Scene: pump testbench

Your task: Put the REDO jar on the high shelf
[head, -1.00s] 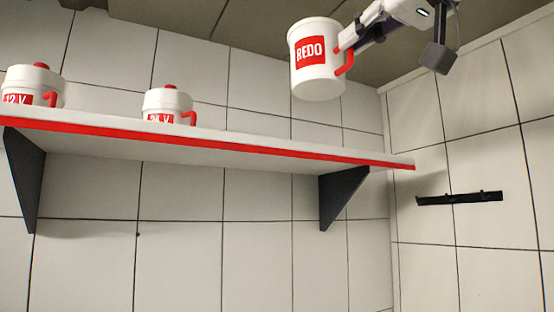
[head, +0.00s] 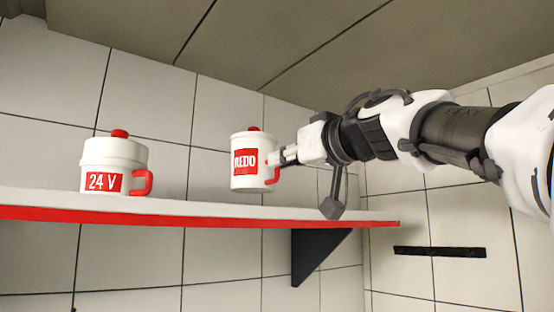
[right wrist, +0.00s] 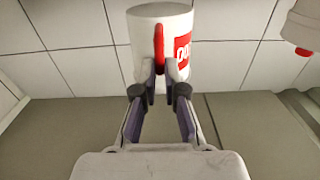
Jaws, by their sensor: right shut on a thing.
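The REDO jar (head: 243,178) is a white lidded jar with a red label, red knob and red side handle. It is upright over the right part of the high shelf (head: 340,217), its base close to the shelf top; I cannot tell if it touches. My right gripper (head: 275,163) comes from the right and is shut on the jar's red handle. In the right wrist view, which looks upside down, the fingers (right wrist: 159,70) pinch the handle, and the jar (right wrist: 143,35) shows beyond them. My left gripper is not in view.
A white 24 V jar (head: 115,160) stands on the shelf to the left, with a gap between it and the REDO jar. A dark bracket (head: 318,252) supports the shelf. Shelf room is free to the right. A black bar (head: 440,252) is on the right wall.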

